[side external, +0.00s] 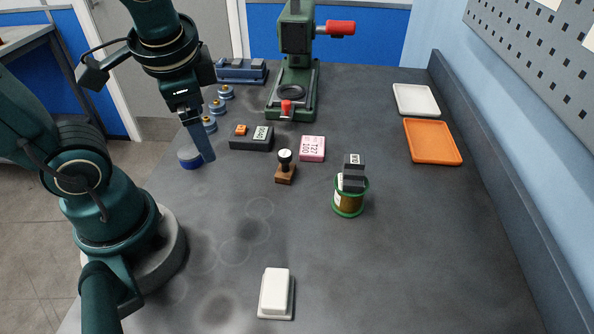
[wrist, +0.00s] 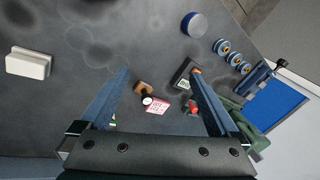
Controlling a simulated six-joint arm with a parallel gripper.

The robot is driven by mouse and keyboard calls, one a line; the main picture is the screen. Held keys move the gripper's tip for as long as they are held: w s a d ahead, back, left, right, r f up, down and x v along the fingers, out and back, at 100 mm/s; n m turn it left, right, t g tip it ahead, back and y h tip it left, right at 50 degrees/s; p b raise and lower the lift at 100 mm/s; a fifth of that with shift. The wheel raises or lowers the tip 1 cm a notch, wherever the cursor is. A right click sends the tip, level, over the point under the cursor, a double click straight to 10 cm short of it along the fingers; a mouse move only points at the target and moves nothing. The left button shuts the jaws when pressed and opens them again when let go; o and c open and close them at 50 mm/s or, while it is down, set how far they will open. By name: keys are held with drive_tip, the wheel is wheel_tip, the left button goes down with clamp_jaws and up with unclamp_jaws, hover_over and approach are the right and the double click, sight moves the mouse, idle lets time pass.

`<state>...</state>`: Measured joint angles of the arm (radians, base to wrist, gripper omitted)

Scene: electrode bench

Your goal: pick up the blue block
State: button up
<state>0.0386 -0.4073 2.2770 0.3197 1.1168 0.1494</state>
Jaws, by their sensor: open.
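I see no plain blue block for certain. A short blue round piece (side external: 189,158) lies on the bench's left side; in the wrist view it is a blue disc (wrist: 195,24) at the top. A blue fixture (side external: 241,71) stands at the back left and shows at the right of the wrist view (wrist: 256,80). My gripper (side external: 204,157) is above the left side of the bench, its finger partly covering the round piece in the side view. In the wrist view my gripper (wrist: 161,75) has its fingers wide apart, with nothing held between them.
A dark labelled block (side external: 251,139), a stamp (side external: 285,166), a pink block (side external: 312,149) and a green-rimmed pot (side external: 349,198) stand mid-bench. A green press (side external: 301,82) is behind. Orange (side external: 433,141) and white trays (side external: 416,100) lie right. The front right is clear.

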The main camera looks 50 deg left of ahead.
sight(198, 156)
drive_tip(key=w+a+f+m+g+y, duration=0.1)
drive_tip(key=a+f+m+g+y, duration=0.1)
drive_tip(key=f, duration=0.1)
drive_tip(key=w+a+f+m+g+y, duration=0.1)
drive_tip(key=a+f+m+g+y, duration=0.1)
drive_tip(key=a+f+m+y, duration=0.1)
drive_tip(key=w+a+f+m+g+y, duration=0.2)
drive_tip(key=f+m+y, duration=0.1)
drive_tip(key=shift+a, duration=0.25)
drive_tip(key=f, duration=0.1)
drive_tip(key=f+m, duration=0.1)
drive_tip(key=f+m+y, duration=0.1)
drive_tip(key=shift+s+f+g, duration=0.25)
drive_tip(key=shift+s+g, duration=0.05)
drive_tip(key=shift+s, duration=0.1)
drive_tip(key=shift+s+a+f+y, duration=0.25)
drive_tip(key=shift+s+f+y, duration=0.05)
drive_tip(key=shift+s+f, duration=0.05)
drive_tip(key=shift+x, duration=2.3)
clamp_jaws()
